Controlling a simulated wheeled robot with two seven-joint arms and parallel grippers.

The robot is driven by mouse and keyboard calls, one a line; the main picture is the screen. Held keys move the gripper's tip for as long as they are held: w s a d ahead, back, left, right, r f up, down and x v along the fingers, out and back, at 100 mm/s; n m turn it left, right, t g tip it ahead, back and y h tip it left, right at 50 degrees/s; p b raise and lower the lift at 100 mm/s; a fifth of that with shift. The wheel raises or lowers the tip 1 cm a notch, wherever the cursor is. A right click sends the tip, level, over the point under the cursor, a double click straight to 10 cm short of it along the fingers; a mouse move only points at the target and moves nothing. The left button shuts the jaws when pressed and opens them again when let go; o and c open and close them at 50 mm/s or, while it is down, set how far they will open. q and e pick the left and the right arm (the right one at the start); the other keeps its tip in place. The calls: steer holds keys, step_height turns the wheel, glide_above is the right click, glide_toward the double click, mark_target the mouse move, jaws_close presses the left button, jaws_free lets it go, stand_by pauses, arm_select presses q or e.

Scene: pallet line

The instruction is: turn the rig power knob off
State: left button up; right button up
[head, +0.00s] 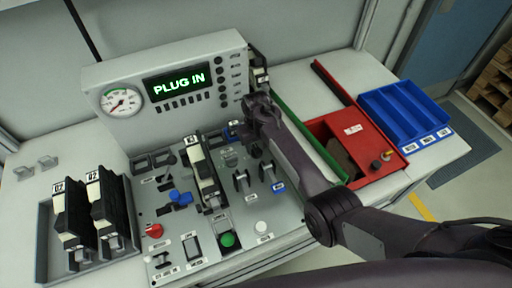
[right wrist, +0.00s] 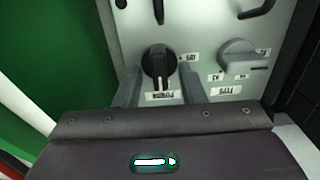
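The rig's control panel (head: 170,220) lies in front of an upright box whose display (head: 178,83) reads PLUG IN. In the right wrist view a round black knob (right wrist: 158,66) with a pale pointer line sits on the panel. A small upside-down label below it is hard to read. My right gripper (right wrist: 160,88) is open, with one finger on each side of this knob; I cannot tell whether they touch it. In the head view my right gripper (head: 255,135) is over the panel's right side and hides the knob. My left gripper is not in view.
A grey knob (right wrist: 238,58) is close beside the black one. A connector block (head: 203,172) stands mid-panel. Two more blocks sit in a tray (head: 43,235) at left. A red bin (head: 392,158), green wall (head: 310,135) and blue tray (head: 405,110) are at right.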

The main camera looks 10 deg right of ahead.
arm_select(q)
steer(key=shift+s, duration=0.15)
arm_select(e)
steer(key=shift+c, duration=0.5)
jaws_close()
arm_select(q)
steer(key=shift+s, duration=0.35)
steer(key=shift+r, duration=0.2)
arm_select(e)
steer(key=shift+r+n, duration=0.1)
steer(key=shift+n, duration=0.2)
steer(key=shift+n+p, duration=0.7)
steer(key=shift+n, duration=0.3)
steer(key=n+p, duration=0.1)
steer(key=n, duration=0.3)
steer(key=shift+n, duration=0.3)
steer(key=n+p, duration=0.1)
steer(key=n, duration=0.4)
steer(key=shift+s+a, duration=0.1)
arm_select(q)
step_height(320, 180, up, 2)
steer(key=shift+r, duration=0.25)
arm_select(e)
steer(key=n, duration=0.5)
steer(key=shift+s+n, duration=0.15)
steer(key=shift+n, duration=0.25)
